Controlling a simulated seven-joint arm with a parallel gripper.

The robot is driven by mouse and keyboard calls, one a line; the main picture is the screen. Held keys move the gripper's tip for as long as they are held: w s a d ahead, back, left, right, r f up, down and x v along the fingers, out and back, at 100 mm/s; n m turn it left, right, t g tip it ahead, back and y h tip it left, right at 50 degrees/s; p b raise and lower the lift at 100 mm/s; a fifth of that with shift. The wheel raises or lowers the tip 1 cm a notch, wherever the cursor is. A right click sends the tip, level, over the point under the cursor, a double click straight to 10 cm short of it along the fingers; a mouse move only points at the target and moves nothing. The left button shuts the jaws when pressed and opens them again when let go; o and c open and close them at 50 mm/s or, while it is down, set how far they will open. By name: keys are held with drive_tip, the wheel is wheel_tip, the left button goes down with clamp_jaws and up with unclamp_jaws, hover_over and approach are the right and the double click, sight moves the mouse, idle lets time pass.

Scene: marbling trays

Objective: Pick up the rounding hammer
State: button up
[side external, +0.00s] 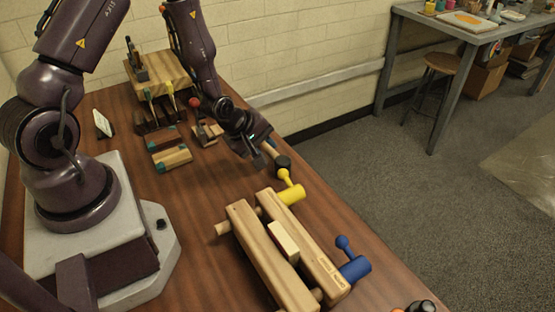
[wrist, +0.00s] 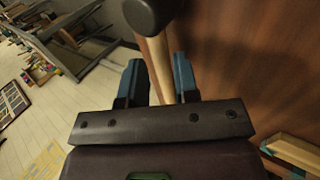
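The hammer has a dark, rounded head (side external: 283,162) and a light wooden handle, and lies near the right table edge in the side view. In the wrist view its dark head (wrist: 151,14) is at the top, with the wooden handle (wrist: 155,62) running down from it. My gripper (wrist: 157,62) has its two blue fingers apart, one on each side of the handle, with a visible gap on the left. In the side view my gripper (side external: 256,146) is low at the handle. Finger contact with the handle cannot be made out.
A wooden clamp (side external: 262,256) with yellow and blue handles stands just in front of the hammer. A wooden tool block (side external: 160,72) and several small wooden pieces are farther back. The tabletop (side external: 200,190) between my base and the clamp is clear.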

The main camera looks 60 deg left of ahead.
sight(272, 152)
drive_tip(key=x, duration=0.4)
drive_tip(key=shift+w+f, duration=0.25)
drive_tip(key=shift+f, duration=0.05)
clamp_jaws()
drive_tip(key=shift+r, duration=0.1)
